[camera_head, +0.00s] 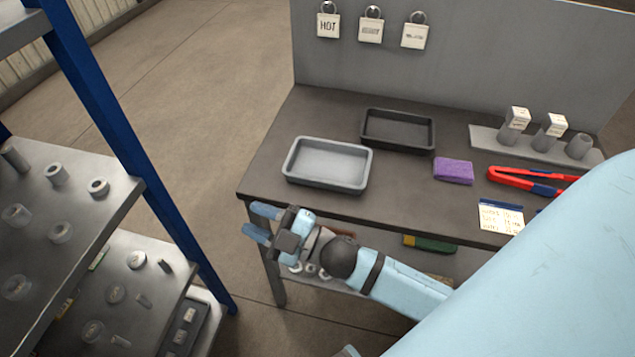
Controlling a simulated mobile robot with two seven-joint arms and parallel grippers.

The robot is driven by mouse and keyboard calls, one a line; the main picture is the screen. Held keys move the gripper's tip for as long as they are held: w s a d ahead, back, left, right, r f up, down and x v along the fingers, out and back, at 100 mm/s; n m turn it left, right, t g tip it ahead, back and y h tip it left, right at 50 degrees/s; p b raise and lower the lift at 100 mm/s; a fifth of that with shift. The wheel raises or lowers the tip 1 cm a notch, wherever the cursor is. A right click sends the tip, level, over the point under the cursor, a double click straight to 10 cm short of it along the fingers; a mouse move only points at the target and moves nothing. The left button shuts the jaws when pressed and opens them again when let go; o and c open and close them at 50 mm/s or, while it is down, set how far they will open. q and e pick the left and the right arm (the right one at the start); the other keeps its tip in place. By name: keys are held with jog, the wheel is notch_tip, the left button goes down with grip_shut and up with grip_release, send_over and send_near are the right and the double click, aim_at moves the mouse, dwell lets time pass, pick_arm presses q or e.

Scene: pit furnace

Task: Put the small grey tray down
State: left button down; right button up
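The small grey tray (327,186) is light grey, shallow and empty. It sits flat and upright on the dark workbench (285,117), near its front left. A black tray (398,146) lies behind it to the right, apart from it. My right gripper (252,219) is in front of the bench's front left corner, to the lower left of the grey tray and apart from it. Its two light blue fingers are spread, with nothing seen between them. My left gripper is not in view.
A purple cloth (453,171), red tongs (525,181) and a note (500,217) lie on the bench's right part. Tagged cylinders stand on a holder (486,138) at the back. A blue-posted shelf (120,135) with several metal parts stands left.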

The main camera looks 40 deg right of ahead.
jog(key=s+d+f+m+g+h, duration=0.2)
jog(key=s+f+m+g+h, duration=0.1)
jog(key=f+m, duration=0.4)
jog(key=s+d+f+m+g+h, duration=0.3)
jog(key=s+f+m+h, duration=0.3)
jog(key=f, duration=0.7)
jog(key=shift+s+f+m, duration=0.15)
jog(key=shift+s+m, duration=0.35)
jog(key=shift+s, duration=0.5)
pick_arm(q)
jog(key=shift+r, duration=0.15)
pick_arm(e)
jog(key=shift+d, duration=0.1)
